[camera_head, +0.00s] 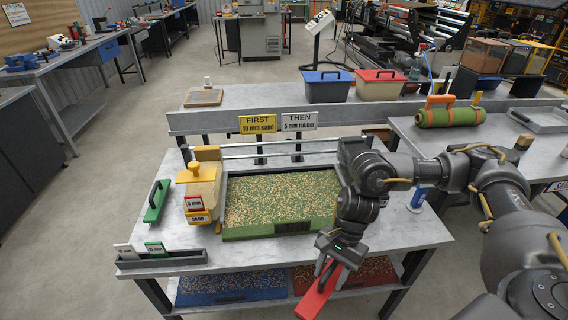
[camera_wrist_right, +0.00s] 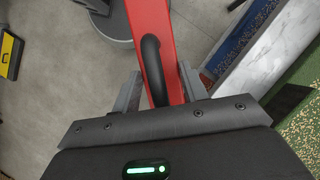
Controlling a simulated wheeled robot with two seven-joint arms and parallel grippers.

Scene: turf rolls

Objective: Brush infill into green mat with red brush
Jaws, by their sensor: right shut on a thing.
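The green mat (camera_head: 232,232) lies on the workbench in a shallow dark frame, with tan grains scattered unevenly over it. A corner of it also shows in the right wrist view (camera_wrist_right: 306,128). My right gripper (camera_head: 332,264) is shut on the black handle (camera_wrist_right: 152,66) of the red brush (camera_head: 318,296). The brush hangs tilted in front of the bench's front edge, to the right of the mat's near side and off the mat. Its red body fills the top middle of the right wrist view (camera_wrist_right: 150,22). Its bristles are hidden. My left gripper is not in view.
A green brush (camera_head: 156,202) and a yellow-lidded sand dispenser (camera_head: 200,188) stand left of the mat. A gauge holder (camera_head: 160,264) sits at the front left. "FIRST" (camera_head: 258,124) and "THEN" (camera_head: 298,121) signs stand behind. Blue (camera_head: 232,284) and red mats lie on the shelf below.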

